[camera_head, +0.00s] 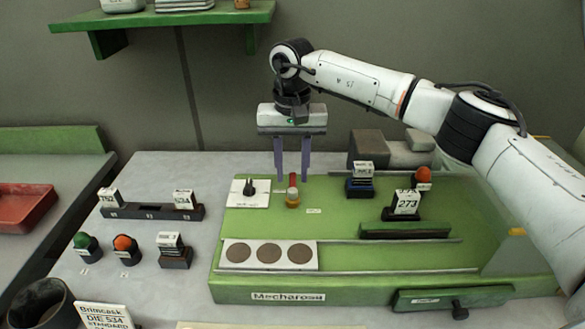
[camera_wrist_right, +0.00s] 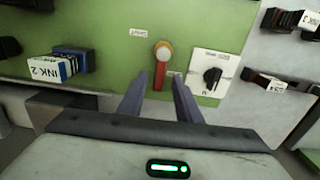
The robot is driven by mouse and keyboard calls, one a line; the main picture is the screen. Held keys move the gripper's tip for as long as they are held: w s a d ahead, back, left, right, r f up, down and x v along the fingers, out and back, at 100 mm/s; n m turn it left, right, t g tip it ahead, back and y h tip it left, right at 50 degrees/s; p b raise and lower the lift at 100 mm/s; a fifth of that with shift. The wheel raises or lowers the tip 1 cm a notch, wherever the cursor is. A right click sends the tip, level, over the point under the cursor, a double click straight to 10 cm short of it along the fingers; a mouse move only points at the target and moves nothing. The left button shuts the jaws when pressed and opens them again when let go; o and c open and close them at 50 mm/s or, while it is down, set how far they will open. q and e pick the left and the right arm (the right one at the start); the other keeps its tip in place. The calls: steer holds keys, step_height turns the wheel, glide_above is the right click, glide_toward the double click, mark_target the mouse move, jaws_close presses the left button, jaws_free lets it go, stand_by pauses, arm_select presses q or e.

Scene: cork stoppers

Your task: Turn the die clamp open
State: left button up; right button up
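A small clamp-like part with a red bar and a round yellow-orange and white knob (camera_head: 292,197) stands on the green machine bed; I take it for the die clamp, though no readable label confirms this. In the right wrist view its red bar (camera_wrist_right: 159,82) points toward my gripper. My right gripper (camera_head: 292,179) points down, its two fingers apart and empty, one on each side of the red bar in the picture. I cannot tell whether they touch it. The fingers also show in the right wrist view (camera_wrist_right: 161,78). My left gripper is not in view.
A white plate (camera_head: 237,201) with a black knob (camera_head: 250,187) lies just left of the clamp. A blue block with a card (camera_head: 361,180), an orange-topped stamp (camera_head: 423,178) and a card marked 273 (camera_head: 406,204) stand to the right. Three brown discs (camera_head: 269,253) sit in front.

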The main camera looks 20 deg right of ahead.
mark_target(292, 178)
step_height(292, 178, up, 10)
steer(key=b, duration=0.1)
steer(key=shift+r, duration=0.15)
stand_by(0.4)
stand_by(0.4)
